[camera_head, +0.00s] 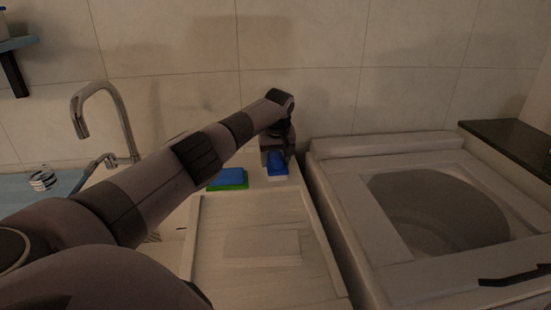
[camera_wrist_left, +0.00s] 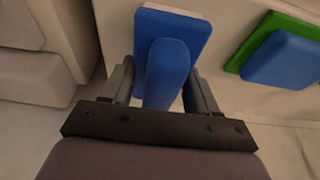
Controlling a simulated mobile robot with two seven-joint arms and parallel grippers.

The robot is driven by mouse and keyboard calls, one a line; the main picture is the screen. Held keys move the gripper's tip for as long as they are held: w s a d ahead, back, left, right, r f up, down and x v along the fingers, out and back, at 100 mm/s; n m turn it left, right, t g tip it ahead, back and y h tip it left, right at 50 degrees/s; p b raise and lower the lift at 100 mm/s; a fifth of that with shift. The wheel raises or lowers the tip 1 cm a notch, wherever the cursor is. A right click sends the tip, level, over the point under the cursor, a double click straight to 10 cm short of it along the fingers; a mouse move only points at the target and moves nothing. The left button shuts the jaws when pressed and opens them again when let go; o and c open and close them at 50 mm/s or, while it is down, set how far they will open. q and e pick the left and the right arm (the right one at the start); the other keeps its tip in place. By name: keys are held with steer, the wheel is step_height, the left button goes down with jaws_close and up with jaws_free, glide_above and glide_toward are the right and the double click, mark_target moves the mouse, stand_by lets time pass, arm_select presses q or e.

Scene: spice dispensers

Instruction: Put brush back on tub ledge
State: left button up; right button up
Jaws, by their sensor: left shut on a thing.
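The brush (camera_head: 277,165) has a blue handle and body with a pale underside. It is at the back right corner of the light tub, at the ledge (camera_head: 262,184). My left gripper (camera_head: 276,156) reaches down over it from behind the arm. In the left wrist view, the gripper's fingers (camera_wrist_left: 163,88) are shut around the blue handle of the brush (camera_wrist_left: 168,60). The brush looks level, at or just over the ledge; I cannot tell whether it touches. My right gripper is not in view.
A blue and green sponge-like block (camera_head: 228,178) lies on the ledge left of the brush. A washing machine (camera_head: 360,205) with a round opening stands at the right. A tap (camera_head: 110,105) and striped cup (camera_head: 43,179) are at the left. A tiled wall is behind.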

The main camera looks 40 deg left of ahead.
arm_select(q)
steer(key=shift+f, duration=0.2)
steer(key=o, duration=0.9)
steer(key=shift+o, duration=0.2)
steer(key=v, duration=1.2)
steer(key=shift+r, duration=0.15)
steer(key=shift+d, duration=0.1)
